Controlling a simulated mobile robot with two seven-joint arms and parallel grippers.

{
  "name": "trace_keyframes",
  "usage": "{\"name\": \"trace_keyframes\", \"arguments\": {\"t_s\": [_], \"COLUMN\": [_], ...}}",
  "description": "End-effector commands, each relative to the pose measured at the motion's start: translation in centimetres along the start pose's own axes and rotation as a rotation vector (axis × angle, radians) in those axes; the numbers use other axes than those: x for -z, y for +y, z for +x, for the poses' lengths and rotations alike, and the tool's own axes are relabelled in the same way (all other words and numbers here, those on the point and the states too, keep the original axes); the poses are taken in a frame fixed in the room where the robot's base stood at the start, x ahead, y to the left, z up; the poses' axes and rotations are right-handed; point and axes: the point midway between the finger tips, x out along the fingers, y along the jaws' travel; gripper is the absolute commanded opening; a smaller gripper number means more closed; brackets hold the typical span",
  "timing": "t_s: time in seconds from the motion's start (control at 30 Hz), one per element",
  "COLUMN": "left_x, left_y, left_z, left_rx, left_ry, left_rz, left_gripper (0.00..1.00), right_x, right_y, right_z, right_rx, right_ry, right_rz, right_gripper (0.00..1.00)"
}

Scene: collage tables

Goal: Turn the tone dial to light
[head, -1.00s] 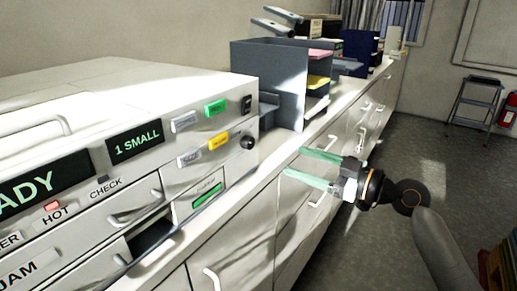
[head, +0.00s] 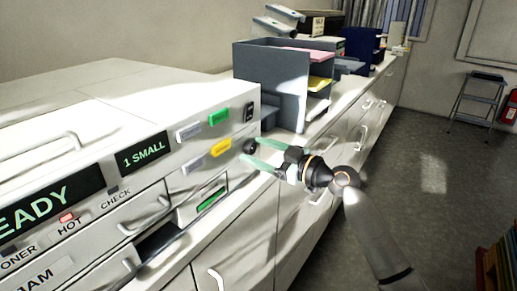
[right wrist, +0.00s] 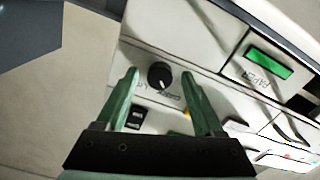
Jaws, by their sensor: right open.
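The tone dial is a round black knob (head: 249,146) at the right end of the copier's front panel (head: 190,150). It also shows in the right wrist view (right wrist: 160,75), with small lettering beside it that is hard to read. My right gripper (head: 254,154) is open. Its two green fingers point at the panel, and in the right wrist view (right wrist: 158,80) their tips stand either side of the dial. I cannot tell whether they touch the panel; nothing is gripped. My left gripper is not in view.
Green and yellow buttons (head: 220,148) and a black rocker switch (head: 249,111) sit close to the dial. A grey paper organiser (head: 270,75) stands on the counter just beyond the copier. The floor (head: 430,150) at right is open, with a step stool (head: 478,100) farther back.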

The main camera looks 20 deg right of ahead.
Motion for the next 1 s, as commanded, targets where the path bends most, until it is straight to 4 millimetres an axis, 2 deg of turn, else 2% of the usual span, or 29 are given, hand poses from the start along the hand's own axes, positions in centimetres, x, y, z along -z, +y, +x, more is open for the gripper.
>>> {"name": "trace_keyframes", "arguments": {"t_s": [0.23, 0.83, 1.0], "left_x": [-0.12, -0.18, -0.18], "left_y": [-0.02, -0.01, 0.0], "left_z": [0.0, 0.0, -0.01], "left_rx": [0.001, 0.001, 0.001], "left_ry": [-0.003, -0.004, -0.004], "left_rz": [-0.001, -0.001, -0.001], "left_gripper": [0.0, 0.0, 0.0], "right_x": [-0.01, -0.02, -0.02], "right_y": [-0.01, -0.01, -0.01], "right_z": [0.03, -0.01, -0.01], "right_rx": [0.0, 0.0, 0.0], "right_ry": [0.0, 0.0, 0.0], "right_rz": [0.0, 0.001, 0.001], "right_gripper": [0.67, 0.0, 0.0]}}
